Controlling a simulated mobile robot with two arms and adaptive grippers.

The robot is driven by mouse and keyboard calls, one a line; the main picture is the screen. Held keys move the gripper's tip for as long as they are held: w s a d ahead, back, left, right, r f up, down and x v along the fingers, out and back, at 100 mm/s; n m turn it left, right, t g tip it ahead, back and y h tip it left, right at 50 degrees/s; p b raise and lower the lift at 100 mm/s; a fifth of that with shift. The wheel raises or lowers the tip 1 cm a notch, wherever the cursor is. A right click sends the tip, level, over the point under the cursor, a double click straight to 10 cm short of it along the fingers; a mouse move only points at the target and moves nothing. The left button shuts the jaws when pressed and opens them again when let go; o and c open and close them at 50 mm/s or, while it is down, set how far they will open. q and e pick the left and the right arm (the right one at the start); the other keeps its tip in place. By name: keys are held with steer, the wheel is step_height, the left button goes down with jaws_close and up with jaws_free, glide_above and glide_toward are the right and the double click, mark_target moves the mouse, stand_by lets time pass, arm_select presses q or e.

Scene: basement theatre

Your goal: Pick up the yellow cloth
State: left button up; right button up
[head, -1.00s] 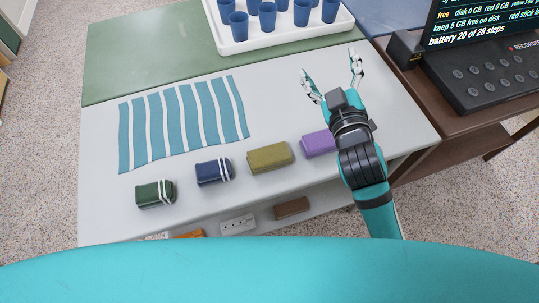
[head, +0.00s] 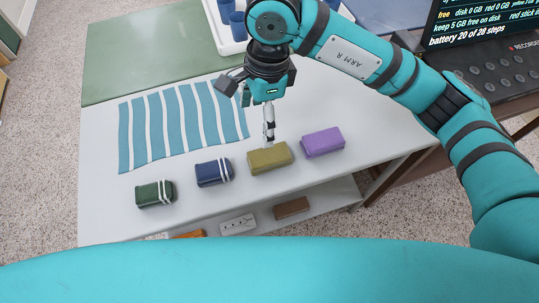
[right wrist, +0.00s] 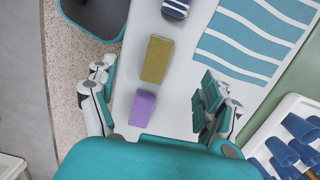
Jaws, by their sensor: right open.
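The yellow cloth (head: 270,158) is an olive-yellow folded block lying on the pale table, between a dark blue folded cloth (head: 213,172) and a purple one (head: 322,143). My right gripper (head: 269,138) points down just above and behind the yellow cloth. In the right wrist view, the yellow cloth (right wrist: 157,58) shows ahead between the two spread fingers of the right gripper (right wrist: 156,76), with the purple cloth (right wrist: 142,108) closer in. The right gripper is open and empty. Whether a finger touches the yellow cloth cannot be told. My left gripper is not in view.
A green folded cloth (head: 155,194) lies at the left. A blue-and-white striped cloth (head: 160,130) lies flat behind the row. A white tray (head: 230,46) of blue cups stands at the back. A lower shelf (head: 330,196) holds small items. A console (head: 508,80) sits at right.

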steer(key=w+d+h, duration=0.1)
steer(key=d, duration=0.1)
steer(key=p, duration=0.3)
glide_toward(269, 154)
steer(key=shift+t, duration=0.3)
step_height(269, 154, down, 6)
steer(key=shift+d+r, duration=0.1)
steer(key=shift+r, duration=0.05)
steer(key=f, duration=0.1)
steer(key=f+p, duration=0.1)
steer(key=f, duration=0.2)
steer(key=shift+s+f+p, duration=0.3)
steer(key=shift+f+p, duration=0.05)
steer(key=shift+f, duration=0.35)
steer(key=c, duration=1.3)
